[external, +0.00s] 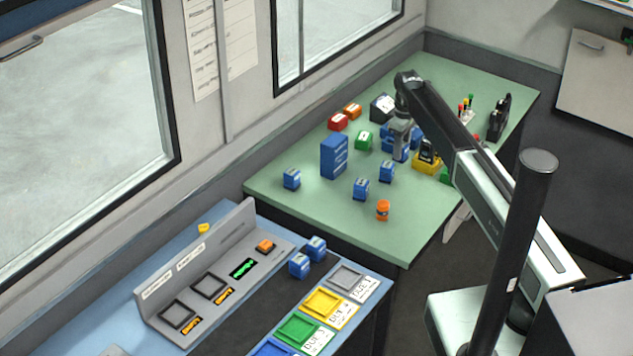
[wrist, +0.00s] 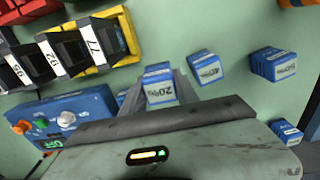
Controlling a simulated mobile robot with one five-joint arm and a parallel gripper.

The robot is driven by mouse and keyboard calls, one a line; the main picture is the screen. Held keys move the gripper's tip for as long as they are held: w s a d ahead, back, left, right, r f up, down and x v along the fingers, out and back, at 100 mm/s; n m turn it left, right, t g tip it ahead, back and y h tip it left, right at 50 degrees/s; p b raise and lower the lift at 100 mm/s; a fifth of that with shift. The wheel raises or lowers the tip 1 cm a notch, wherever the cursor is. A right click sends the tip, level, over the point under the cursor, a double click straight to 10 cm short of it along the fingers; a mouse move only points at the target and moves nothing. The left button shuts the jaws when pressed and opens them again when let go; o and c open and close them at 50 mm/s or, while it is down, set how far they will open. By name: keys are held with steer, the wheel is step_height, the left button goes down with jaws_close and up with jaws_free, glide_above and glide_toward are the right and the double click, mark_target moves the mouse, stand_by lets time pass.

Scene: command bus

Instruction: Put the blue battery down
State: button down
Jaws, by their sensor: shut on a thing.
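My gripper (external: 401,138) is over the green table, pointing down. In the wrist view, a blue battery (wrist: 160,88) with a white label that seems to read 20% sits between the grey fingers, and my gripper (wrist: 165,90) is shut on it. In the external view the held battery is low among blue things beside the yellow holder; I cannot tell if it touches the table. Other blue batteries stand apart on the table: one at the left (external: 292,179), one at the front (external: 361,188) and one behind that (external: 386,171).
A yellow holder (external: 428,162) with a black radio is right of my gripper. A blue box with knobs (wrist: 65,122) is close by in the wrist view. A tall blue block (external: 334,157) and green block (external: 363,140) stand left. The table's front left is mostly clear.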

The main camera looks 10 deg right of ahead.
steer(key=shift+w, duration=0.35)
step_height(320, 180, down, 4)
steer(key=b, duration=0.4)
steer(key=shift+r, duration=0.2)
steer(key=shift+f, duration=0.2)
steer(key=c, duration=0.9)
jaws_free()
steer(key=shift+r, duration=0.1)
